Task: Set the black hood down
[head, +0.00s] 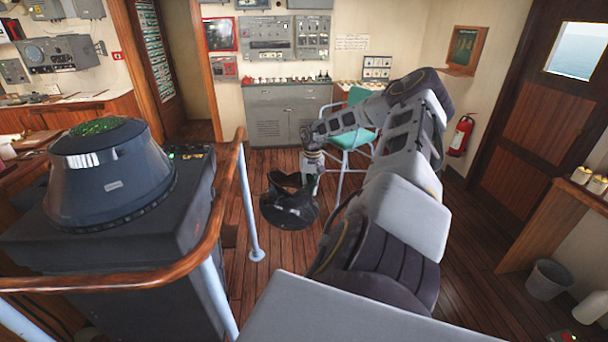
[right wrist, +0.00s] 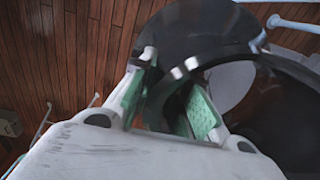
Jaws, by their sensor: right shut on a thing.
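The black hood (head: 290,212) is a dark, round, open piece in the middle of the head view. My right gripper (head: 309,182) reaches down to its rim from above. In the right wrist view the hood (right wrist: 205,35) fills the upper right, with its wide opening showing. The green-padded fingers of my right gripper (right wrist: 168,103) are on either side of its wall, shut on it. The hood shows against the plank floor; I cannot tell whether it touches the floor. My left gripper is not in view.
A console with a dark domed instrument (head: 110,180) stands at the left, behind a wooden handrail (head: 215,235) on pale posts. A green chair (head: 352,135) stands behind my right arm. Grey cabinets (head: 290,115) line the back wall. Plank floor (head: 275,270) is clear in front of the hood.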

